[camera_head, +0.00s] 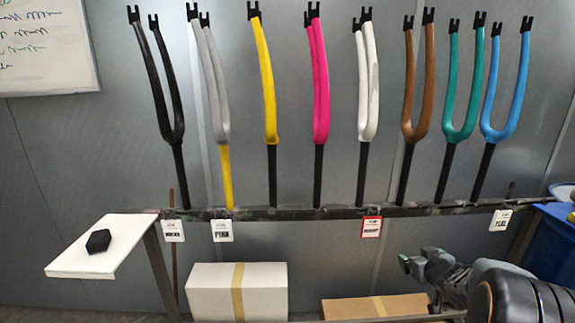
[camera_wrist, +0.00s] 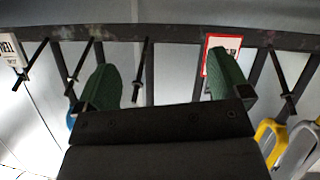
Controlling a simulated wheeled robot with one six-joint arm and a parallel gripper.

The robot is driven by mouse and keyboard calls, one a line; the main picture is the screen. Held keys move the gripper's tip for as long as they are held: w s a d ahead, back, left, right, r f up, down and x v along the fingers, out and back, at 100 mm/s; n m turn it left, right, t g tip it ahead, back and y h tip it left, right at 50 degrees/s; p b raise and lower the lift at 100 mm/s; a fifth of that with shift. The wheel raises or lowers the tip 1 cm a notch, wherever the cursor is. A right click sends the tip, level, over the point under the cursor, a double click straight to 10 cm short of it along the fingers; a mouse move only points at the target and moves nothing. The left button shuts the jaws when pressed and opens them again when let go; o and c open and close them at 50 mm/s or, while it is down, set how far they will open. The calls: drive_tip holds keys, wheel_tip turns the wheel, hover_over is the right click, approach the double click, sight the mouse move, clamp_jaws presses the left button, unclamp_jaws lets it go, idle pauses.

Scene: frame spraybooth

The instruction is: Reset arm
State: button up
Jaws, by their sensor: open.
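My gripper (camera_head: 408,263) is at the lower right in the head view, at the end of my dark arm, below the rail and in front of the grey wall. In the wrist view my gripper (camera_wrist: 164,80) shows two green finger pads spread wide apart, with nothing between them. The fingers point at the rail (camera_wrist: 180,36), which lies beyond them. My arm bends in from the right edge, and part of it is cut off there.
Several coloured forks, including a pink one (camera_head: 320,80), stand on the rail (camera_head: 300,213) with hanging tags. A white shelf (camera_head: 75,262) holds a black hexagonal piece (camera_head: 99,241). Boxes (camera_head: 265,290) (camera_head: 345,308) sit below; a blue bin (camera_head: 552,245) is at right.

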drive_tip(key=s+a+f+m+g+h, duration=0.1)
drive_tip(key=s+a+m+g, duration=0.1)
drive_tip(key=s+g, duration=0.3)
drive_tip(key=s+a+f+m+g+h, duration=0.1)
drive_tip(key=s+a+g+h, duration=0.15)
drive_tip(key=s, duration=0.45)
drive_tip(key=s+a+r+n+g+y+p, duration=0.1)
drive_tip(key=s+a, duration=0.3)
drive_tip(key=a, duration=0.5)
drive_tip(key=s+a+r+n+g+y, duration=0.1)
drive_tip(key=s+a+r+y, duration=0.2)
drive_tip(key=a, duration=0.6)
drive_tip(key=shift+s+r+y+p, duration=0.3)
drive_tip(key=shift+s+y, duration=0.35)
drive_tip(key=shift+s, duration=0.6)
